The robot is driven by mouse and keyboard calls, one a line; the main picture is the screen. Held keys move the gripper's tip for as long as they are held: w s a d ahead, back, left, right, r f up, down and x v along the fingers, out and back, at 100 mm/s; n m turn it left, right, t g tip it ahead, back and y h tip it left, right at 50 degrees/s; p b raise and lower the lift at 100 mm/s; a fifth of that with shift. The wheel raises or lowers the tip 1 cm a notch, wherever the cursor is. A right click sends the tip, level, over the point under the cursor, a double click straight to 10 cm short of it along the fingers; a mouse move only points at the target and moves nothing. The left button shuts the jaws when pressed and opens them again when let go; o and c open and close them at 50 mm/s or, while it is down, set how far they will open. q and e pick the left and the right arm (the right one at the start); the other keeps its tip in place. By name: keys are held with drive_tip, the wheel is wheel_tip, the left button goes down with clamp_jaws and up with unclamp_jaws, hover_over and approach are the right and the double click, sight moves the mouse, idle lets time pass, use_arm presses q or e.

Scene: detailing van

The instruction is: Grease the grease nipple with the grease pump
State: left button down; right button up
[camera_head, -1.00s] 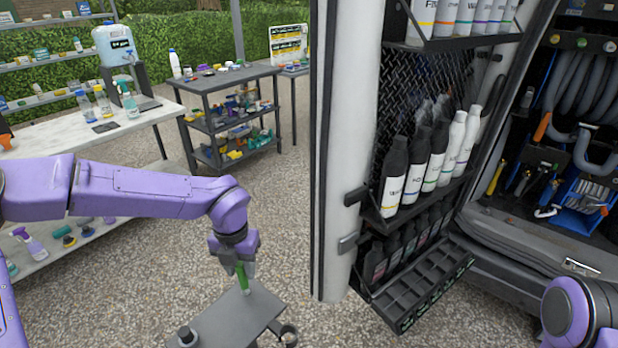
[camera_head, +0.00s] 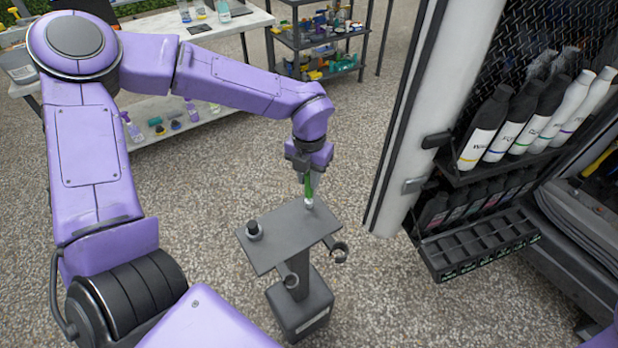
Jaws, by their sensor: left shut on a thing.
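My left gripper (camera_head: 308,172) points down over the far right part of a small grey stand top (camera_head: 290,232). It is shut on a slim green tool (camera_head: 307,187) with a pale lower tip, probably the grease pump. The tool is upright, and its tip is at or just above the stand top; I cannot tell whether it touches. A small dark knob-like fitting (camera_head: 253,230) stands on the left part of the top; I cannot tell whether it is the grease nipple. My right gripper is not in view.
The stand has ring holders (camera_head: 339,252) at its side and a heavy block base (camera_head: 300,304). The van door with bottle shelves (camera_head: 500,165) is close on the right. A workbench (camera_head: 200,28) and a shelf cart (camera_head: 318,45) stand behind. Gravel floor is open around the stand.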

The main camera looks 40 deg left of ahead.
use_arm(q)
drive_tip(key=shift+r+p, duration=1.3)
drive_tip(key=shift+r, duration=0.25)
drive_tip(key=c, duration=1.7)
unclamp_jaws()
clamp_jaws()
